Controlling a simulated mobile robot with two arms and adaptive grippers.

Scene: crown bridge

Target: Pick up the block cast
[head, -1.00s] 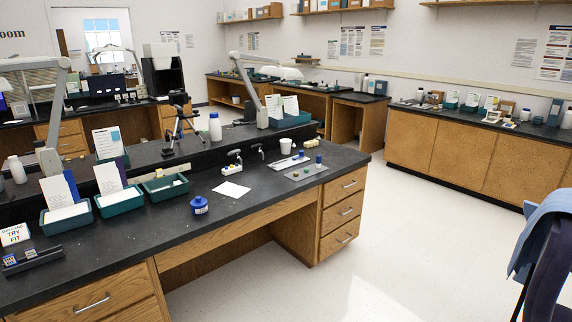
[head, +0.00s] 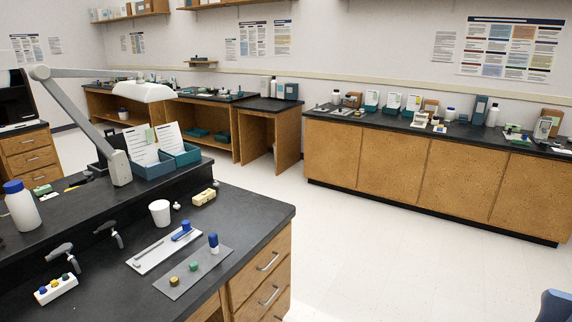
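A small cream-yellow block (head: 203,197), which may be the block cast, lies on the black bench top (head: 262,205) near its far right end, behind a grey mat. It is too small in the head view to be sure what it is. A white cup (head: 160,212) stands to its left. Neither of my grippers shows in the head view.
On the bench lie a white tray (head: 152,256) with a blue item, a grey mat (head: 180,284) with small coloured pieces, and a white holder (head: 55,291). A lamp (head: 121,168) and teal bins (head: 155,168) stand behind. The floor (head: 350,240) right of the bench is clear.

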